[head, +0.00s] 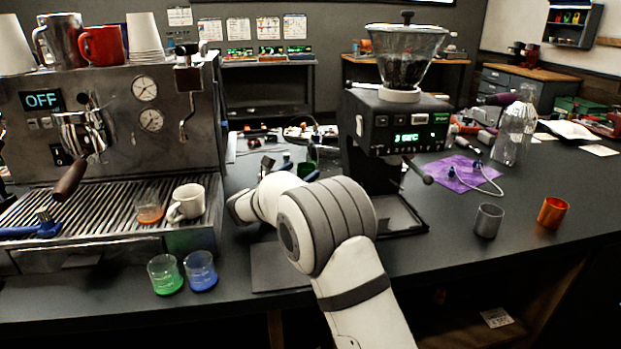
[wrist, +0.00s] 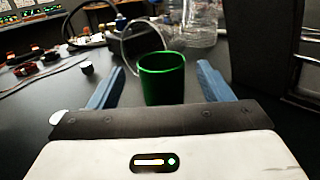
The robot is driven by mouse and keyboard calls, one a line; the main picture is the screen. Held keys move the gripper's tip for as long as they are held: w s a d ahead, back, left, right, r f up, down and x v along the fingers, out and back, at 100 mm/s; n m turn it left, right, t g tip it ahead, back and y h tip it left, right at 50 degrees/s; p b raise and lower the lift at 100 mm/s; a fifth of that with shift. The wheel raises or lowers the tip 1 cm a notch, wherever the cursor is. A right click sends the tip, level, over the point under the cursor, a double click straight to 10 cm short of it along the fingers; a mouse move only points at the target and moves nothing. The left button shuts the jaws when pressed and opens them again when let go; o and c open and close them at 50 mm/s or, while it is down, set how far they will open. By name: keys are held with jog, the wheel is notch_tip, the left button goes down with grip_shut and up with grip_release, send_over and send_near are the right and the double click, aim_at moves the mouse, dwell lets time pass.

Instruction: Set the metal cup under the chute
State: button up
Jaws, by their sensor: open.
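A green metallic-looking cup (wrist: 162,80) stands upright on the table in the wrist view, ahead of and between the fingers of my open gripper (wrist: 160,70). No finger clearly touches it. In the head view, the green cup (head: 305,170) is mostly hidden behind my gripper (head: 290,168). A grey metal cup (head: 488,220) and an orange metallic cup (head: 552,212) stand upright at the right. The grinder (head: 385,125) stands right of my arm, with a dark base tray (head: 402,216) under its head. Its chute outlet is not clearly visible.
The espresso machine (head: 115,120) fills the left. Green (head: 165,274) and blue (head: 201,271) liquid beakers stand by its front. The grinder's dark side (wrist: 262,50) closes the wrist view's right.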

aim_at(310, 165)
jog(key=x, duration=0.5)
jog(key=shift+w+d, duration=0.2)
jog(key=shift+w, duration=0.05)
jog(key=shift+c, duration=0.2)
jog(key=c, duration=1.1)
